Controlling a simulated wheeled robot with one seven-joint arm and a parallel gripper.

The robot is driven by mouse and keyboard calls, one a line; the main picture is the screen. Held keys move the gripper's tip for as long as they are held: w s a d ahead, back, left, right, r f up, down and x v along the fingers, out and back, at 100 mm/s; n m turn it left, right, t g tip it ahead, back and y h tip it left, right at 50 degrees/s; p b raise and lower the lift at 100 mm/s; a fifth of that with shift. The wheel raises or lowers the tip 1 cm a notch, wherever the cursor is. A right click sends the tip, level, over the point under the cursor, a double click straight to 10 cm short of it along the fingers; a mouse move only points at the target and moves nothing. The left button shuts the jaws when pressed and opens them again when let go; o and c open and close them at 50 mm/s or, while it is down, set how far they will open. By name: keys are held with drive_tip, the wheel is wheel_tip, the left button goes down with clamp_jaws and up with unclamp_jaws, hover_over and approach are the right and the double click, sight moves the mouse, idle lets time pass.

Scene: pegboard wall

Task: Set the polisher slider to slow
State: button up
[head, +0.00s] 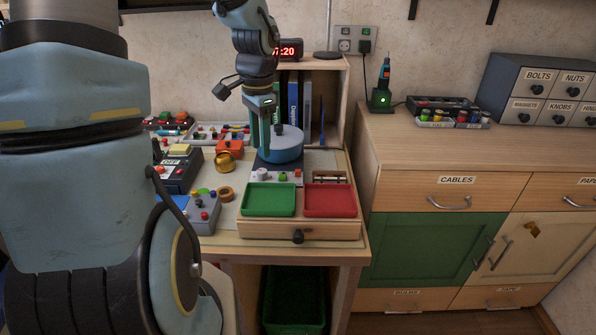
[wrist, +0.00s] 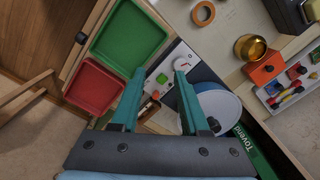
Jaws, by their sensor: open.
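The polisher, a round blue-grey drum (head: 283,150) on a dark base, stands on the workbench behind the green and red trays. The drum also shows in the wrist view (wrist: 222,106), partly hidden by a finger. Its pale control panel (wrist: 172,68) carries a white knob (wrist: 186,60), a dark knob (wrist: 162,78) and a small red part. I cannot tell which part is the slider, and its setting is unreadable. My gripper (wrist: 158,73) is open and empty, its teal fingers pointing down over the panel. In the head view my gripper (head: 271,128) hangs in front of the drum.
A green tray (head: 268,200) and a red tray (head: 329,200) lie in front of the panel. A brass pot (head: 225,161), an orange block and button boxes crowd the left. Books stand in a shelf behind the drum. The cabinet top (head: 450,150) at right has free room.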

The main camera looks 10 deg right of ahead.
sight(298, 170)
drive_tip(key=w+d+m, duration=0.4)
drive_tip(key=d+m, duration=0.3)
drive_tip(key=d, duration=0.3)
drive_tip(key=f, duration=1.1)
drive_tip(key=shift+w+a+f, duration=0.15)
drive_tip(key=shift+a+f, duration=0.05)
clamp_jaws()
idle(0.4)
